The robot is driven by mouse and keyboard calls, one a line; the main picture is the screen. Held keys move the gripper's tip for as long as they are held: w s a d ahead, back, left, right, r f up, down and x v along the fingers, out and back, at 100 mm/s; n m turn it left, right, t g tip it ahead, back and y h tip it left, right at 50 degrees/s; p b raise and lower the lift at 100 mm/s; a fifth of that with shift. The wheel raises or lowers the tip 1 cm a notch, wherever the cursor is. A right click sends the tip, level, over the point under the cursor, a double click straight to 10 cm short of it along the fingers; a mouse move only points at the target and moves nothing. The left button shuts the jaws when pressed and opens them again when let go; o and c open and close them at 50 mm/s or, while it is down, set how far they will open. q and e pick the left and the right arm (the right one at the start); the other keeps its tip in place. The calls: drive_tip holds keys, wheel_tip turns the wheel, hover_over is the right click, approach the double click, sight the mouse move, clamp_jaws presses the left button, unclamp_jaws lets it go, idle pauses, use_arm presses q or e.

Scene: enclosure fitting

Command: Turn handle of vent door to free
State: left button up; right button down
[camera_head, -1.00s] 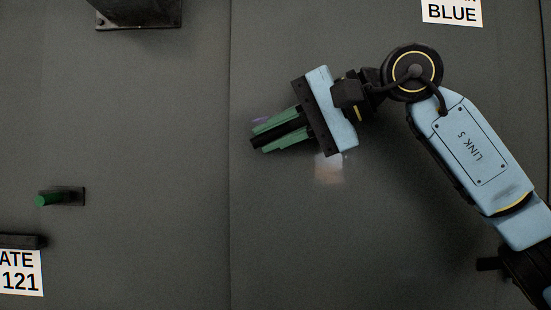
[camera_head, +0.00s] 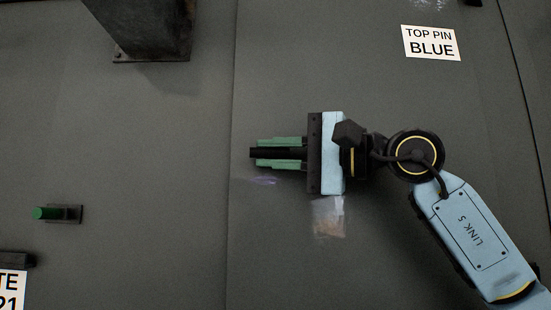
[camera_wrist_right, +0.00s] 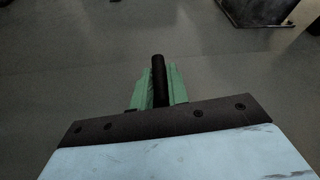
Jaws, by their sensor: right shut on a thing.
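My right gripper (camera_head: 278,154) is shut on a dark bar, apparently the handle (camera_head: 258,153), in front of the grey panel (camera_head: 350,270). Its green fingers lie above and below the bar and point left. The bar's end sticks out slightly past the fingertips. In the right wrist view the dark handle (camera_wrist_right: 158,70) stands between the green fingers of the right gripper (camera_wrist_right: 160,85) and reaches beyond them. Where the handle joins the panel is hidden. My left gripper is not in view.
A dark box (camera_head: 150,30) juts out at the top left. A green peg on a dark mount (camera_head: 47,213) sits at the left. A "TOP PIN BLUE" label (camera_head: 431,43) is at the upper right. A vertical seam runs left of the gripper. The panel around the gripper is mostly bare.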

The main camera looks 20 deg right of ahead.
drive_tip(key=shift+r, duration=0.2)
drive_tip(key=c, duration=1.5)
unclamp_jaws()
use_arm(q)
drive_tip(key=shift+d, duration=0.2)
use_arm(e)
drive_tip(key=shift+o, duration=0.5)
drive_tip(key=shift+f, duration=0.1)
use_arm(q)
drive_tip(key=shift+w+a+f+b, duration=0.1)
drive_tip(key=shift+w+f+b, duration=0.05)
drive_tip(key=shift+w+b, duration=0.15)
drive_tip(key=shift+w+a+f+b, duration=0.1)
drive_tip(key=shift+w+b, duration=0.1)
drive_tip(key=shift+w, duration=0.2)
use_arm(e)
drive_tip(key=v, duration=1.3)
drive_tip(key=shift+s, duration=0.2)
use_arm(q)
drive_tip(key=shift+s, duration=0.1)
use_arm(e)
drive_tip(key=shift+d, duration=0.1)
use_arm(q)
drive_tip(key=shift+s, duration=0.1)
use_arm(e)
drive_tip(key=shift+f, duration=0.1)
